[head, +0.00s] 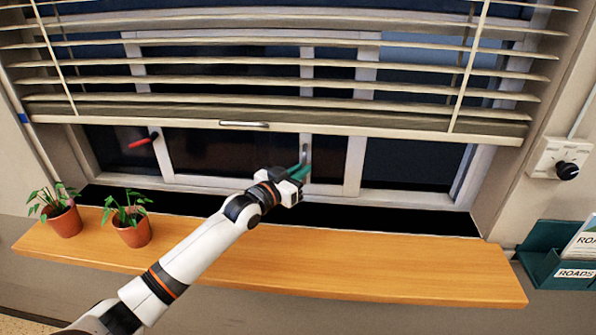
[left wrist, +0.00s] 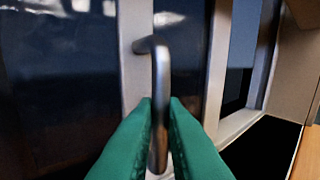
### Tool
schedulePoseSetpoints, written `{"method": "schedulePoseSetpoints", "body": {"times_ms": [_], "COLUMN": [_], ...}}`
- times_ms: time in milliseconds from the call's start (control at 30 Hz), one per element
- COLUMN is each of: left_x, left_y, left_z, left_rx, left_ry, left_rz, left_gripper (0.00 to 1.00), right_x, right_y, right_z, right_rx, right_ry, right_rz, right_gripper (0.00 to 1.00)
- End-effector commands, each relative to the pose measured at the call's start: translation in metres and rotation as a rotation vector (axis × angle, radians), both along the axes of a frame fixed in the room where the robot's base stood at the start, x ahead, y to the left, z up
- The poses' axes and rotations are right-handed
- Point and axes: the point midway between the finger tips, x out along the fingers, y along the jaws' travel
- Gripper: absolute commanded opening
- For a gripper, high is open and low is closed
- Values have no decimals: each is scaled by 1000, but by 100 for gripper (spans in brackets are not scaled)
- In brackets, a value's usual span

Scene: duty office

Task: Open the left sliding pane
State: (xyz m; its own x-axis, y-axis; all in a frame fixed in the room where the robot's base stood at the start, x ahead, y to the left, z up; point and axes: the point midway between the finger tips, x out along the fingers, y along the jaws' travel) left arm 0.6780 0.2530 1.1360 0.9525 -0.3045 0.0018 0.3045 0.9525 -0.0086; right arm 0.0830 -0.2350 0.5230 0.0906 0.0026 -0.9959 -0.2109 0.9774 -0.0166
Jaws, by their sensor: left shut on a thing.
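The left sliding pane (head: 225,153) is dark glass in a white frame, in the middle of the head view. Its upright bar handle (left wrist: 160,75) is grey metal and stands out from a white stile in the left wrist view. My left gripper (head: 300,172) reaches over the sill to this handle. Its green fingers (left wrist: 160,110) are shut on the handle's lower part, one on each side. The gripper hides the handle's lower end in the head view. A dark strip lies left of the pane's left stile; I cannot tell whether it is glass or an opening. My right gripper is out of view.
A partly raised blind (head: 280,113) hangs over the upper window. A red lever (head: 140,143) sticks out at the left stile. Two potted plants (head: 64,221) stand on the left of the wooden sill (head: 370,262). A knob panel (head: 560,160) and green holder (head: 548,252) are at right.

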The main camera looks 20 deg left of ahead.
Motion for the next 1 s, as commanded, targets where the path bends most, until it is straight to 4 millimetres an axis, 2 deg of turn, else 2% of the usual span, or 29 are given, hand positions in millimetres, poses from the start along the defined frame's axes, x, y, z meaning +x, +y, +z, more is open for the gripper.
{"method": "schedulePoseSetpoints", "body": {"times_ms": [267, 300, 433, 767, 867, 1000], "left_x": [0, 0, 0, -2, -10, -32], "left_y": [1, 1, 1, 1, 4, 10], "left_z": [0, 0, 0, -1, -3, -3], "left_rx": [3, 3, 3, 1, 1, 2], "left_ry": [1, 1, 1, 1, 3, 3], "left_rz": [2, 2, 2, 0, 0, 0], "left_gripper": [0, 12, 32, 32, 32, 32], "right_x": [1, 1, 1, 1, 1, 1], "right_y": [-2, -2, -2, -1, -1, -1], "right_z": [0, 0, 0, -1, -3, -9], "right_rx": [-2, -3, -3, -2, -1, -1], "right_ry": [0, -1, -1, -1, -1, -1], "right_rz": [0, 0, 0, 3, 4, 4], "right_gripper": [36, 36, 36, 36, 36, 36]}}
